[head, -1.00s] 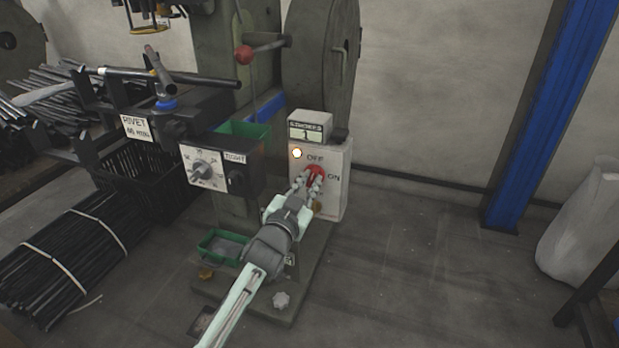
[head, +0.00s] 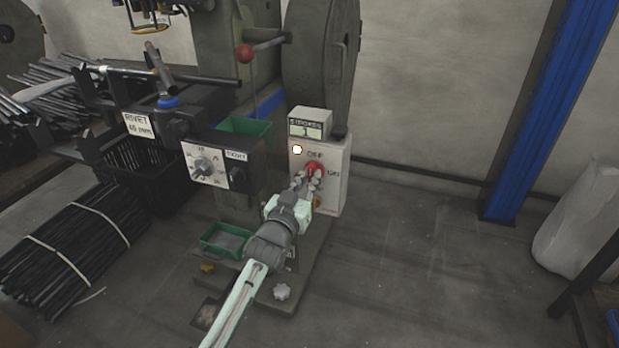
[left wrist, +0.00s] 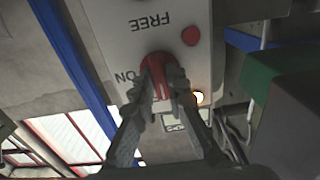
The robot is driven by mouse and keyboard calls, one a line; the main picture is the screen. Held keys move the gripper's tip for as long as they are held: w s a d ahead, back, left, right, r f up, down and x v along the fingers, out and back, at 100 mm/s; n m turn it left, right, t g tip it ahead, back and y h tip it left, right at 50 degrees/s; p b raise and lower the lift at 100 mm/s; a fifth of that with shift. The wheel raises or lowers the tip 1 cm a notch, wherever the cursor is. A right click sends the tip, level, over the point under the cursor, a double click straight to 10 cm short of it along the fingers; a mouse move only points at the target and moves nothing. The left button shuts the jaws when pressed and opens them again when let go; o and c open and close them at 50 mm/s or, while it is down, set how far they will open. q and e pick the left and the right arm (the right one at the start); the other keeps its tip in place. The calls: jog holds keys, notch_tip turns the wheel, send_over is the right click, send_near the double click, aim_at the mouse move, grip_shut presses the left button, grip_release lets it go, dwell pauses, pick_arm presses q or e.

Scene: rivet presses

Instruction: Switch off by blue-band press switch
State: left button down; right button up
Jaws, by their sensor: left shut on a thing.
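The press with a blue band (head: 168,103) stands at the centre left. Its pale switch box (head: 333,190) is at the foot of the large wheel, with OFF above and ON to the right of the red switch knob (head: 314,168). My left gripper (head: 310,178) is shut on this knob. In the left wrist view, the red knob (left wrist: 160,78) sits between the two fingers (left wrist: 163,85), next to the ON label. A lamp (head: 297,149) on the box glows whitish; it also shows in the left wrist view (left wrist: 198,97). My fingers partly hide the knob. My right gripper is out of view.
A dial box (head: 205,168) and a green tray (head: 222,240) are left of my arm. Bundled black rods (head: 70,245) lie further left. A blue post (head: 550,110) and pale sack (head: 580,225) stand at right. The floor between is clear.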

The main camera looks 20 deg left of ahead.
pick_arm(q)
jog(key=c, duration=1.5)
grip_release()
jog(key=shift+c, duration=0.2)
jog(key=shift+s, duration=0.2)
jog(key=s, duration=1.1)
jog(key=shift+s+a, duration=0.25)
jog(key=shift+s, duration=0.05)
